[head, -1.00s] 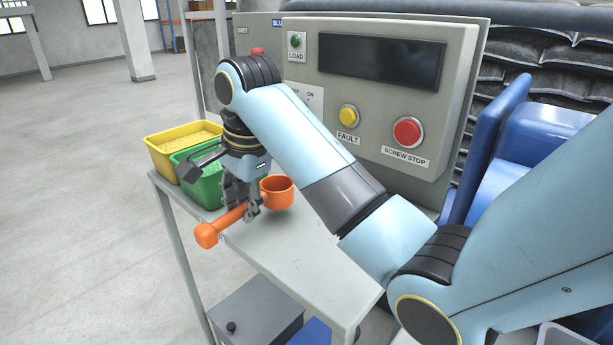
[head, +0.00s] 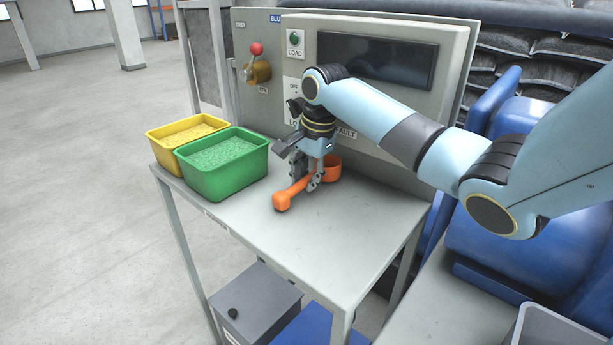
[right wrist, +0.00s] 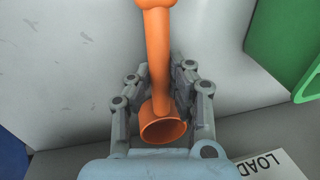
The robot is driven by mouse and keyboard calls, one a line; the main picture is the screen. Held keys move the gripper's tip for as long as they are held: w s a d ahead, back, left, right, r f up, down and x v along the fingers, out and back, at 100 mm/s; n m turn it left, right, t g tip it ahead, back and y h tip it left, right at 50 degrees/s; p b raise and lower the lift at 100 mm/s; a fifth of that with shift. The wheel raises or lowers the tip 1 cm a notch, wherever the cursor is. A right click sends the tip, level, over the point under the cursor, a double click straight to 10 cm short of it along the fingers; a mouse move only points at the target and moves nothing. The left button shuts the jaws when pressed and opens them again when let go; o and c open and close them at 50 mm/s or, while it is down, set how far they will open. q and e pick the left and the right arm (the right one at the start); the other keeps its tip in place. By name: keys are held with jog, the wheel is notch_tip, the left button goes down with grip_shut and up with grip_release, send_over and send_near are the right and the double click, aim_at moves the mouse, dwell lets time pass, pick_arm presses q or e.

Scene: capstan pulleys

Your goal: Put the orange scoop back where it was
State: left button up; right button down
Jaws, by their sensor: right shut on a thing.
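The orange scoop (head: 293,190) is at my right gripper (head: 306,187), low over the grey table (head: 330,250) near the control panel. Its round handle end points toward the front left and its cup toward the back right. I cannot tell whether it touches the table. The scoop (right wrist: 158,60) also shows in the right wrist view, where the fingers of my right gripper (right wrist: 160,85) are on both sides of its handle, shut on it, with the cup nearest the wrist. My left gripper is not in view.
A green bin (head: 222,180) and a yellow bin (head: 160,130), both with pellets, stand on the table's left. The control panel (head: 290,80) rises behind. The table's front and right part is clear. A grey box (head: 255,300) sits below.

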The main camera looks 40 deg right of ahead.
jog(key=shift+f, duration=0.2)
jog(key=c, duration=1.5)
grip_release()
jog(key=shift+c, duration=0.2)
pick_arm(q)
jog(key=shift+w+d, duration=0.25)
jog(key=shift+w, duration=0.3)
pick_arm(e)
jog(key=shift+o, duration=1.4)
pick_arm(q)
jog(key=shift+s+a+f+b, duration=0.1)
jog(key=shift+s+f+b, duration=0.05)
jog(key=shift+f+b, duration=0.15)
pick_arm(e)
jog(key=v, duration=1.2)
jog(key=shift+r, duration=0.2)
